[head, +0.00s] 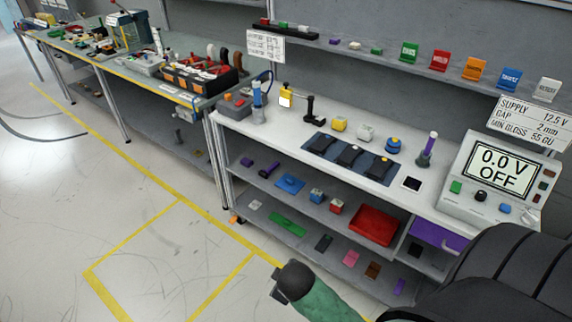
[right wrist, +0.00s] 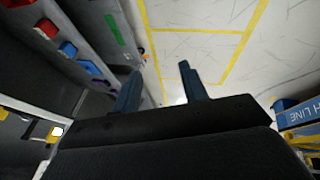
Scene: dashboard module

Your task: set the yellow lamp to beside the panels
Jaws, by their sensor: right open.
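A small yellow block-like thing (head: 339,124), which seems to be the yellow lamp, stands on the white bench top. It is behind the dark panels (head: 350,155), which lie in a row on a blue base. My right gripper (right wrist: 161,67) is open in the right wrist view, with nothing between its two fingers. In the head view a dark gripper end on a green arm link is low at the bottom, in front of the lower shelf and well away from the lamp. My left gripper is in neither view.
A white lamp-like block (head: 365,132) and a blue dome (head: 393,145) stand right of the yellow one. A display unit (head: 492,172) reading 0.0 V OFF stands at the right end. Shelves below hold a red tray (head: 372,225) and several small parts.

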